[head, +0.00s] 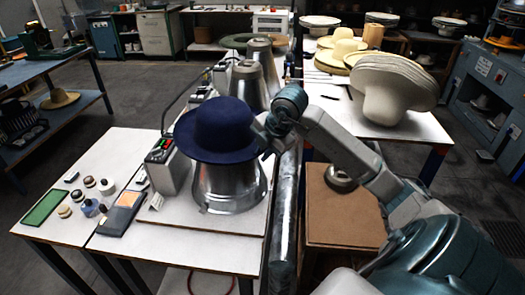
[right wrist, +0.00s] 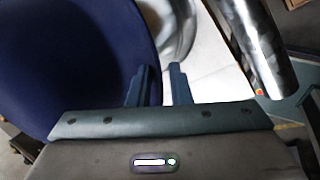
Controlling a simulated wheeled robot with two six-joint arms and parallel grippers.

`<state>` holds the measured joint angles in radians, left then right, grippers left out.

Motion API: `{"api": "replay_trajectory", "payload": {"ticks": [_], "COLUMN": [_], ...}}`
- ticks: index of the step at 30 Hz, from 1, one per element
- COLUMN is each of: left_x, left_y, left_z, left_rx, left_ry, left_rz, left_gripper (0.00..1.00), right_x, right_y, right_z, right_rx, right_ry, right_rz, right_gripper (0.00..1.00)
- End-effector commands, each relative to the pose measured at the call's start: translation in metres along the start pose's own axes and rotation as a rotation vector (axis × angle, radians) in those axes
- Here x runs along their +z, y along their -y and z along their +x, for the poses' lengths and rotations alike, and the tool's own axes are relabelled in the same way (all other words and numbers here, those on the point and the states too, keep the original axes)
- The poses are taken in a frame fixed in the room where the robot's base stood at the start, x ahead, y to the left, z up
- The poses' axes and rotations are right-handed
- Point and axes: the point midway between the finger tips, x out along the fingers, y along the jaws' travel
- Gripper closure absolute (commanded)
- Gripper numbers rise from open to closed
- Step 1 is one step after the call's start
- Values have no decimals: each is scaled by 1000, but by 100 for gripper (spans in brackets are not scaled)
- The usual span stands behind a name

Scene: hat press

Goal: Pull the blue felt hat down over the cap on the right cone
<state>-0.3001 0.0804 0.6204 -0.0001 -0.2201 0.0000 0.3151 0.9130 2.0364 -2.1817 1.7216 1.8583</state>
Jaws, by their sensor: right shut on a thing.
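The blue felt hat (head: 216,128) sits over the top of the nearest metal cone (head: 230,190), crown up, its brim around the cone's upper part. The hat fills the left of the right wrist view (right wrist: 70,60). Any cap under it is hidden. My right gripper (head: 265,143) is at the hat's right side, shut on its brim; in the right wrist view its two fingers (right wrist: 160,85) stand close together at the brim's edge. My left gripper is not in view.
More metal cones (head: 247,85) stand behind on the same bench. A grey control box (head: 170,168) stands left of the cone. Pale hat bodies (head: 392,90) are stacked on the table at right.

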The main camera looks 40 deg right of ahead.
Motion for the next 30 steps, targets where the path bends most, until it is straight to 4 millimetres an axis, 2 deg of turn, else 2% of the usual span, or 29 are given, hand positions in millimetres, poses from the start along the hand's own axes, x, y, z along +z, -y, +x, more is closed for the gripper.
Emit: {"api": "replay_trajectory", "payload": {"ticks": [17,30], "left_x": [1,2], "left_y": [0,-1], "left_z": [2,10], "left_rx": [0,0], "left_ry": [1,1], "left_rz": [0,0], "left_gripper": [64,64], "right_x": [0,0], "right_y": [1,4], "right_z": [1,9], "right_rx": [1,1], "right_ry": [0,0], "right_rz": [0,0], "right_gripper": [100,100]}}
